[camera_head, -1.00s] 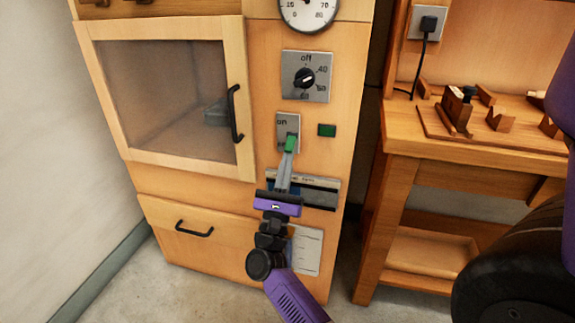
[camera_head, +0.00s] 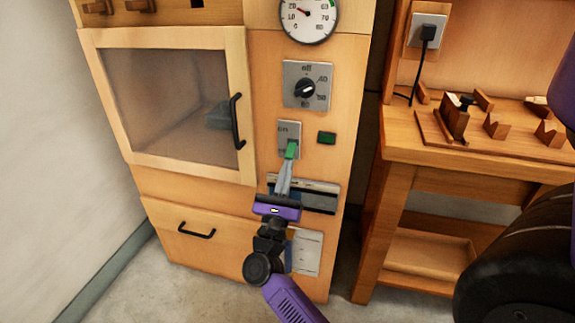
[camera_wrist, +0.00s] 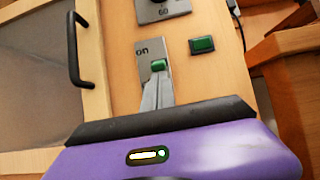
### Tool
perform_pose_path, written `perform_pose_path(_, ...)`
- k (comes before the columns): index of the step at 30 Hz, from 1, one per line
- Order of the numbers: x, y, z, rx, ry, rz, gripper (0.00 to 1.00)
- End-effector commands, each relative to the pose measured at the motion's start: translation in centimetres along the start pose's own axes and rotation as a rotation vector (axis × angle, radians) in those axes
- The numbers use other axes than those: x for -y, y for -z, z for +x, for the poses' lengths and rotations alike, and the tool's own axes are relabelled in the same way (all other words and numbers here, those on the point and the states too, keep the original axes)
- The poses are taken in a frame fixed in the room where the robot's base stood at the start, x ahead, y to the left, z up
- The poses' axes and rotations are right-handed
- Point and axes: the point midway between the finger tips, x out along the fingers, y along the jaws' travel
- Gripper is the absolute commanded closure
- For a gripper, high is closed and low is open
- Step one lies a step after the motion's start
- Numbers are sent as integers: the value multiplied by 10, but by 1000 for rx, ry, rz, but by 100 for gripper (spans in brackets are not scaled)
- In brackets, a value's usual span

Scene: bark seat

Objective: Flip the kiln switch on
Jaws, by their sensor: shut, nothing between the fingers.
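The kiln switch is a grey plate (camera_head: 284,137) marked "on" at its top, on the front of the wooden kiln cabinet (camera_head: 265,80). A green switch piece (camera_head: 291,149) sits on the lower part of the plate, below the word. It also shows in the wrist view (camera_wrist: 158,65). My gripper (camera_head: 288,163) is shut and empty, pointing up from below. Its grey fingertips are right at the lower end of the green piece, and they hide part of the plate. Whether they touch it I cannot tell.
A dark green indicator (camera_head: 326,138) is right of the switch. A dial (camera_head: 305,88) and a gauge (camera_head: 308,16) are above. A glazed door with a black handle (camera_head: 236,121) is to the left. A wooden workbench (camera_head: 430,145) stands at the right.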

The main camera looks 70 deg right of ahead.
Motion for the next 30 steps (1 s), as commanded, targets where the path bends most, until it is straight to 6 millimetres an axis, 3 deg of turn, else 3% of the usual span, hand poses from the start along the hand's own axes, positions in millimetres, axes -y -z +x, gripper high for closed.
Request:
perform_pose_path(24,0,-46,10,-510,0,1,100)
perform_pose_path(30,0,-38,4,-555,0,-1,100)
